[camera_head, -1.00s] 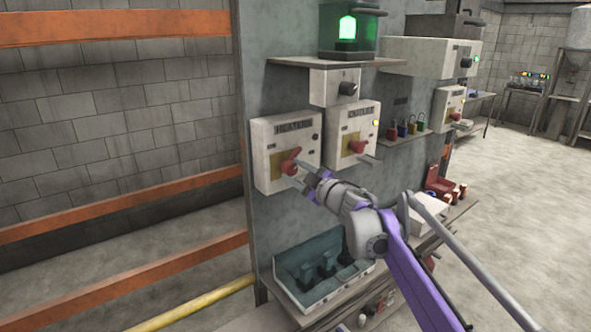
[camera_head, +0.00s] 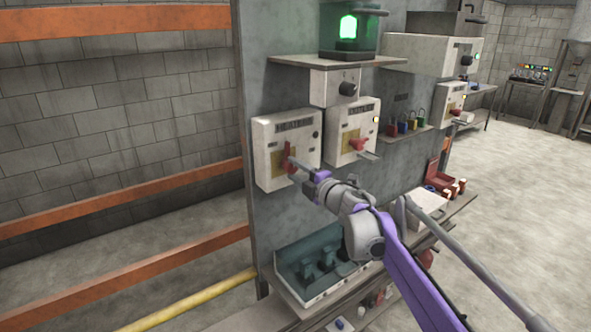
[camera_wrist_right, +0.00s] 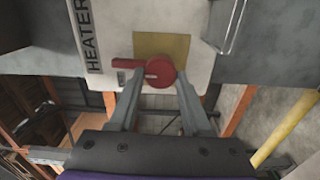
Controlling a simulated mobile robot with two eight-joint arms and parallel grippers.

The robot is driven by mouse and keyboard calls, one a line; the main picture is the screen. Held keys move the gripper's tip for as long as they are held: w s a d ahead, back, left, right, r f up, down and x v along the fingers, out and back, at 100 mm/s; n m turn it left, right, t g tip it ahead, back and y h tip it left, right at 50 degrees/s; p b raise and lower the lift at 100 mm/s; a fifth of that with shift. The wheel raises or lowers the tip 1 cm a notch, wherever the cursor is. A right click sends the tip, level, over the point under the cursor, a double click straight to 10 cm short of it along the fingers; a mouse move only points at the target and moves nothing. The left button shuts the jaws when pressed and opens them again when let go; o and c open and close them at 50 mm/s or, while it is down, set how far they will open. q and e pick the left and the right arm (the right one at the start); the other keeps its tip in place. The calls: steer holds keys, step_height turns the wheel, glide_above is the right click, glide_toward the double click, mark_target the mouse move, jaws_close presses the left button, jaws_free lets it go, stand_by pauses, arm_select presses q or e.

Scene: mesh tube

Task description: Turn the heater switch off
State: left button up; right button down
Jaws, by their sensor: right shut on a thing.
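The heater box (camera_head: 273,168) is a pale panel on the grey wall board, with a HEATER label that also reads in the wrist view (camera_wrist_right: 87,40). Its red switch (camera_head: 289,156) stands upright in the head view. In the wrist view the red switch (camera_wrist_right: 161,70) has a round hub with its lever toward the label. The small lamp (camera_head: 316,135) on the box is dark. My right gripper (camera_head: 301,167) is at the switch, its fingers on both sides of the hub (camera_wrist_right: 160,88), shut on it. My left gripper is not in view.
A similar box (camera_head: 347,122) with a red switch and a lit yellow lamp is just to the right. Several padlocks (camera_head: 412,126) hang farther right. A teal-lined tray (camera_head: 318,267) sits on the shelf below. A green lamp (camera_head: 348,27) glows above.

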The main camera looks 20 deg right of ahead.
steer(key=shift+n, duration=0.3)
steer(key=shift+c, duration=1.7)
jaws_free()
steer(key=b+v, duration=0.1)
steer(key=v, duration=0.9)
steer(key=shift+s, duration=0.4)
steer(key=shift+d, duration=0.1)
